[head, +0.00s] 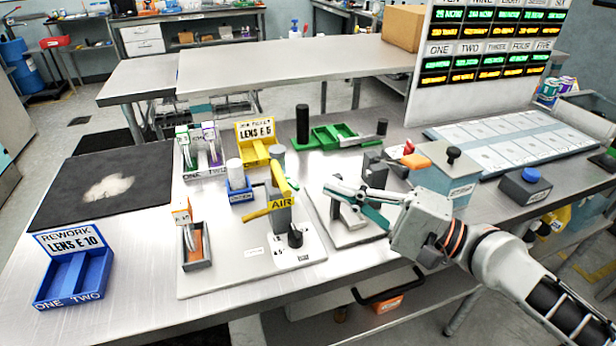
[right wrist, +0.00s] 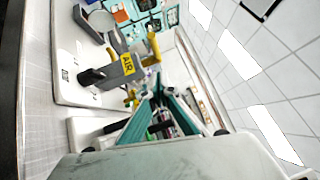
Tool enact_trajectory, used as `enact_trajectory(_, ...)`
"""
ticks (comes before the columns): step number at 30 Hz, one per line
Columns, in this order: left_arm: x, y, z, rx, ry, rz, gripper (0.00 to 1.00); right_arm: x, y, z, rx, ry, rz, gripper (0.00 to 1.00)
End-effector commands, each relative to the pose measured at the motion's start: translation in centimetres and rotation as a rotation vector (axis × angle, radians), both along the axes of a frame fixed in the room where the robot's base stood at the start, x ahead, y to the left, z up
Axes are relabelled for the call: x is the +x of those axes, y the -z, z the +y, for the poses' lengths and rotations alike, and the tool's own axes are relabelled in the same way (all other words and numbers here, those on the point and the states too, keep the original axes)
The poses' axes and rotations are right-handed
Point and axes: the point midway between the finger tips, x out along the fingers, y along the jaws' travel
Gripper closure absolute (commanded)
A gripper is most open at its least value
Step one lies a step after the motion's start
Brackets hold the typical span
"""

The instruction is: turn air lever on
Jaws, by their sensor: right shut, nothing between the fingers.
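The air lever is a yellow handle (head: 279,179) on a grey post marked AIR, standing on a white base plate (head: 225,275) in the middle of the table. A yellow arm with the AIR label (head: 281,204) reaches down-left from the post. In the right wrist view the yellow handle (right wrist: 151,52) and the AIR label (right wrist: 127,64) show just beyond my fingertips. My right gripper (head: 333,189), with teal-edged fingers, is shut and empty, a short way right of the lever and apart from it. It also shows in the right wrist view (right wrist: 157,88). My left gripper is not in view.
A yellow bin (head: 257,143), a blue holder (head: 240,190) and a green fixture (head: 335,134) stand behind. A grey fixture sits under my right gripper. A blue rework bin (head: 72,275) is at left.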

Motion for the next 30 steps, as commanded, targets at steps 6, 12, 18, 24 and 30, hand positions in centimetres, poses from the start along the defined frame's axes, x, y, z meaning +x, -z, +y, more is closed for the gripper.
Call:
enact_trajectory(6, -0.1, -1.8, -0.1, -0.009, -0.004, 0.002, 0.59, 0.4, -1.1, 3.1, 0.003, -0.001, -0.002, 1.0)
enact_trajectory(12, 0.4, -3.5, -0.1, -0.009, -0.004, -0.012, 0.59, -0.1, -1.1, 4.8, 0.001, 0.001, 0.001, 1.0)
enact_trajectory(18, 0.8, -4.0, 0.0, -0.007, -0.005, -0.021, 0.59, -0.3, -0.9, 5.4, 0.0, 0.001, 0.002, 1.0)
enact_trajectory(24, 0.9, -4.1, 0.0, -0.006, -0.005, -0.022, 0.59, -0.3, -0.9, 5.4, -0.001, 0.002, 0.001, 1.0)
enact_trajectory(30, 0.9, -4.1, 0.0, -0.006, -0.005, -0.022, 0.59, -0.3, -0.9, 5.4, -0.001, 0.002, 0.001, 1.0)
